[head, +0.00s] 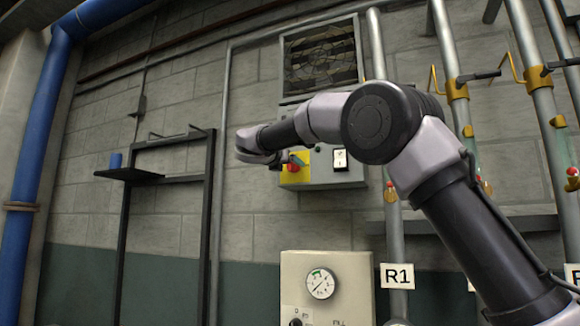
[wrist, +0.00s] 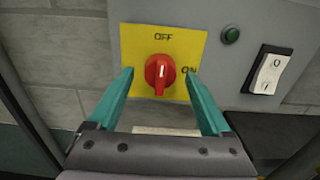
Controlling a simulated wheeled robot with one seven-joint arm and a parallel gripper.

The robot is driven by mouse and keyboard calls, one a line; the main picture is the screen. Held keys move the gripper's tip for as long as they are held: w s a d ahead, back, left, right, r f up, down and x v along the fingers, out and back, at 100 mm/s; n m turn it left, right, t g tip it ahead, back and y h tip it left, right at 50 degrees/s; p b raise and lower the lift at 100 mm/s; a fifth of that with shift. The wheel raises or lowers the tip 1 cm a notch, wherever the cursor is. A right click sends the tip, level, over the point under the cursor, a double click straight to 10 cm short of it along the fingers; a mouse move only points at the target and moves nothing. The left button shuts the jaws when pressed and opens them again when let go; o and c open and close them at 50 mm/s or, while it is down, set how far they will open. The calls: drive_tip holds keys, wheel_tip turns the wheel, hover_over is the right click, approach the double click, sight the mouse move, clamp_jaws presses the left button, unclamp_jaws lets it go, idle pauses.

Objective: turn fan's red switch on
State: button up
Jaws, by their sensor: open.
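The red rotary switch (wrist: 160,74) sits on a yellow plate (wrist: 133,40) marked OFF at the top and ON at the right. Its white pointer line is upright, towards OFF. In the head view the red switch (head: 293,166) shows on the grey control box (head: 330,177) under the fan (head: 321,60), partly behind my arm. My gripper (wrist: 160,82) is open, with one teal finger on each side of the switch in the wrist view. No contact with the switch shows. The gripper's fingers are hard to make out in the head view.
A green round button (wrist: 231,36) and a white rocker switch (wrist: 268,75) are right of the yellow plate. Below stands a box with a gauge (head: 320,283).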

drive_tip(key=shift+w+d, duration=0.15)
drive_tip(key=shift+w, duration=0.2)
clamp_jaws()
